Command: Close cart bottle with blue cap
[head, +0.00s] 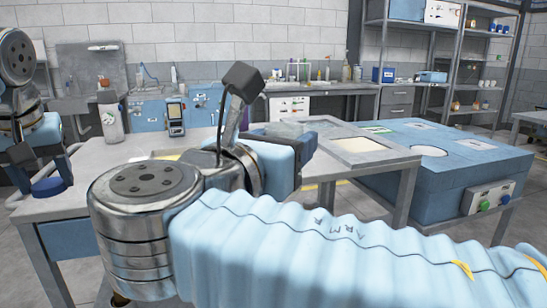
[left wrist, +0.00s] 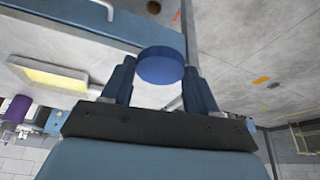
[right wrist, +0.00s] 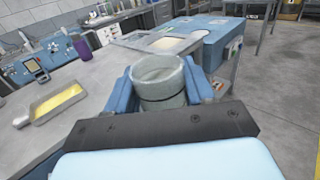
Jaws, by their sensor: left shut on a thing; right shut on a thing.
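The blue cap (head: 47,187) is at the left in the head view. My left gripper (head: 58,174) is shut on it. In the left wrist view the round cap (left wrist: 162,68) sits between the two fingertips. My right gripper (head: 298,145) is shut on an open grey cylindrical bottle (right wrist: 160,82), seen between its fingers in the right wrist view. The bottle's round mouth faces up and has no cap on it. Cap and bottle are well apart.
A grey table (head: 80,208) holds a handheld device (head: 175,118), a pale bottle with a dark top (head: 110,122) and a tray with yellow contents (right wrist: 60,103). A purple cylinder (right wrist: 82,46) stands further back. A blue cabinet (head: 440,165) is at the right.

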